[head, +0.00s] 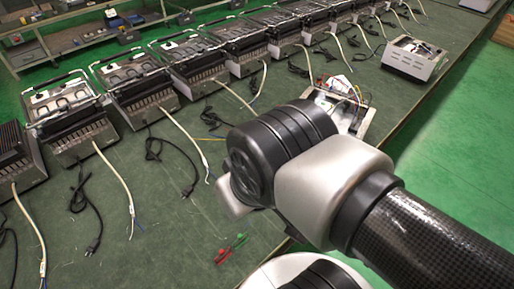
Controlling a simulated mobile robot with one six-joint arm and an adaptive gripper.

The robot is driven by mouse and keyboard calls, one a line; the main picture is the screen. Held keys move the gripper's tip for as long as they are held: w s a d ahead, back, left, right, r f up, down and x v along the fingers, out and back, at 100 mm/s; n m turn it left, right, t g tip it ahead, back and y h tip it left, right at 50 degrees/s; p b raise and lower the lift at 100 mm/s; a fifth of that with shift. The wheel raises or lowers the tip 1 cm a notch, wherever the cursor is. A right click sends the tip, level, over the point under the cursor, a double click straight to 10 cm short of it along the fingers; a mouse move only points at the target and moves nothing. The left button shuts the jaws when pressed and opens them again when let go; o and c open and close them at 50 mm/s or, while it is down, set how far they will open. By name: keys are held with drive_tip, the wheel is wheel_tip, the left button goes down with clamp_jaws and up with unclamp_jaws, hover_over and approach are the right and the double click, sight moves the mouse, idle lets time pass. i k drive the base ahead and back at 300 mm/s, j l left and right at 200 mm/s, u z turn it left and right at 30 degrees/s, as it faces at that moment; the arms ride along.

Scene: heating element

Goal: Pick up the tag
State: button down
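I cannot make out for certain which thing is the tag. A small red piece (222,256) and a small green piece (240,240) lie close together on the green bench top (180,225), at the bottom centre of the head view. They are too small to tell what they are. My arm fills the lower right, with a black and silver joint just right of these pieces. My gripper's fingers do not show in this view. Part of the bench behind my arm is hidden.
A row of heating units (133,88) lines the bench, with pale cords and black plugs (92,245) trailing forward. An opened unit with wires (345,100) sits behind my arm, and a white unit (414,58) stands farther right. Green floor (465,130) lies beyond the bench edge.

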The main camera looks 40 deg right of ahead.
sight(242, 239)
drive_tip(key=k+l+z, duration=0.1)
drive_tip(key=k+l, duration=0.25)
drive_tip(key=l, duration=0.3)
drive_tip(key=k+l+z, duration=0.15)
drive_tip(key=l, duration=0.2)
drive_tip(key=k+j+u, duration=0.25)
drive_tip(key=j+u, duration=0.25)
drive_tip(key=l, duration=0.1)
